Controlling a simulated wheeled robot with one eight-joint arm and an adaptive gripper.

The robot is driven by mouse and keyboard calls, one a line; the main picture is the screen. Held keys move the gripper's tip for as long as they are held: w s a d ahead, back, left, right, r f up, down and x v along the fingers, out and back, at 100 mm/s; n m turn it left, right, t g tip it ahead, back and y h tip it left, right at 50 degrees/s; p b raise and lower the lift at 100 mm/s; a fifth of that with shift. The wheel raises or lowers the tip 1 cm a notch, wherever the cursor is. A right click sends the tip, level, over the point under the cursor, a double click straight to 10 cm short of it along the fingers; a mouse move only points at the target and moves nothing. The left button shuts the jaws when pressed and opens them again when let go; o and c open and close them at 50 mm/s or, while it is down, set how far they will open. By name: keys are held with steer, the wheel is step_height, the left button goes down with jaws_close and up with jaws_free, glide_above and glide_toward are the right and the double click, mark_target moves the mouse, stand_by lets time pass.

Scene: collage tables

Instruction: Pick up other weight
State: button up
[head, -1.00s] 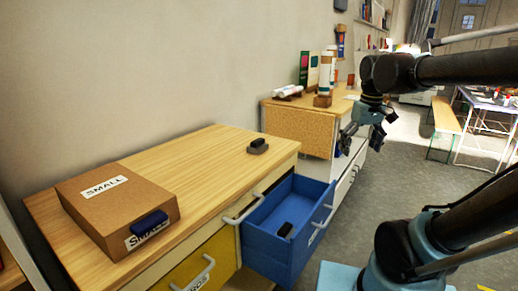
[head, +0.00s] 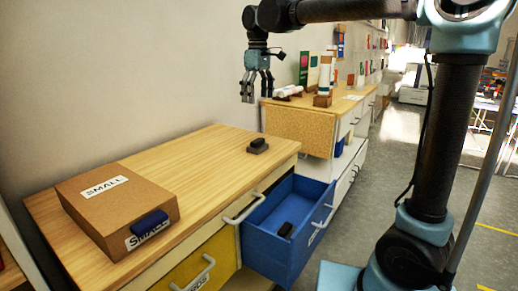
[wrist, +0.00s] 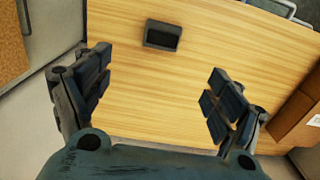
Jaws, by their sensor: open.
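A small dark grey weight (head: 257,146) sits on the wooden cabinet top near its far right end. It also shows in the wrist view (wrist: 162,36), at upper middle, beyond the fingertips. A second dark block (head: 285,229), which looks like a similar weight, lies inside the open blue drawer (head: 262,240). My gripper (head: 256,98) hangs pointing down above the far end of the cabinet top. In the wrist view my gripper (wrist: 157,92) is open and empty, with only bare wood between its fingers.
A cardboard box (head: 115,205) marked SMALL, with a blue handle, stands on the left of the cabinet top (head: 200,165). A yellow drawer (head: 205,265) is below. Another cabinet with tubes and boards (head: 323,75) stands behind. The middle of the top is clear.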

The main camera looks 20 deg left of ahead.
glide_toward(258, 140)
step_height(258, 140, down, 5)
steer(key=shift+f, duration=0.15)
steer(key=shift+s+f, duration=0.1)
steer(key=shift+f, duration=2.6)
steer(key=c, duration=1.6)
